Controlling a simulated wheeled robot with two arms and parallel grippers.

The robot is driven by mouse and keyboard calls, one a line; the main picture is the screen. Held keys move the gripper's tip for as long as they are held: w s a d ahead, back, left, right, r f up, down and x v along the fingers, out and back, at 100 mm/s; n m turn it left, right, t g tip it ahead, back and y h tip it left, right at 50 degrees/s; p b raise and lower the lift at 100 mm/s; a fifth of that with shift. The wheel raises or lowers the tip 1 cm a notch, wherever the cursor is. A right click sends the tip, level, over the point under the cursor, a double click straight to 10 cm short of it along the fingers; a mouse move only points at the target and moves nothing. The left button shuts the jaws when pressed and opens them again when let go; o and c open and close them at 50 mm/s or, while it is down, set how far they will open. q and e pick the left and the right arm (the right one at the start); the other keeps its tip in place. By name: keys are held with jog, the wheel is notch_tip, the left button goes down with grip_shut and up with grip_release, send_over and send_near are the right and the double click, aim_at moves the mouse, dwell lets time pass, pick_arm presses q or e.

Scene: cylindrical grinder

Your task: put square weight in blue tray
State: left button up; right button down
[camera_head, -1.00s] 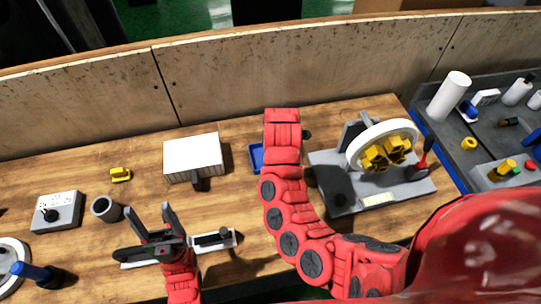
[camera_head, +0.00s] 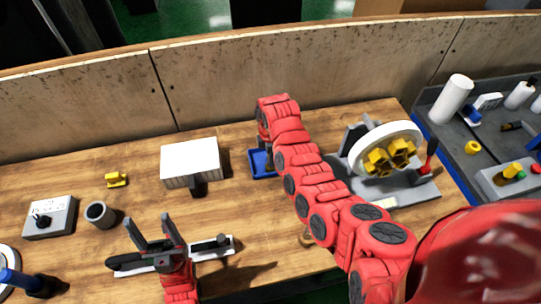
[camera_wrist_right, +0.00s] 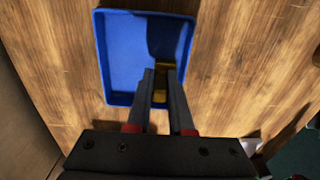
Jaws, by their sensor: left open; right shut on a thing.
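The blue tray (camera_head: 262,168) lies on the table, partly hidden behind my right arm in the head view. It also shows in the right wrist view (camera_wrist_right: 122,60). My right gripper (camera_wrist_right: 163,78) is over the tray, shut on a small brass-coloured block, which looks like the square weight (camera_wrist_right: 161,90). The block is mostly hidden between the fingers, and I cannot tell whether it touches the tray floor. In the head view the right fingers are hidden by the arm. My left gripper (camera_head: 152,222) is open and empty above the front of the table.
A white box (camera_head: 190,158) stands left of the tray. A grey machine with a white ring (camera_head: 380,150) stands to the right. A yellow piece (camera_head: 116,179), a grey cup (camera_head: 100,214) and a switch box (camera_head: 50,217) are at the left. A flat holder (camera_head: 215,245) lies near the left gripper.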

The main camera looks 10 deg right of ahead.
jog(key=shift+f, duration=0.1)
jog(key=shift+f, duration=0.1)
jog(key=c, duration=0.8)
grip_release()
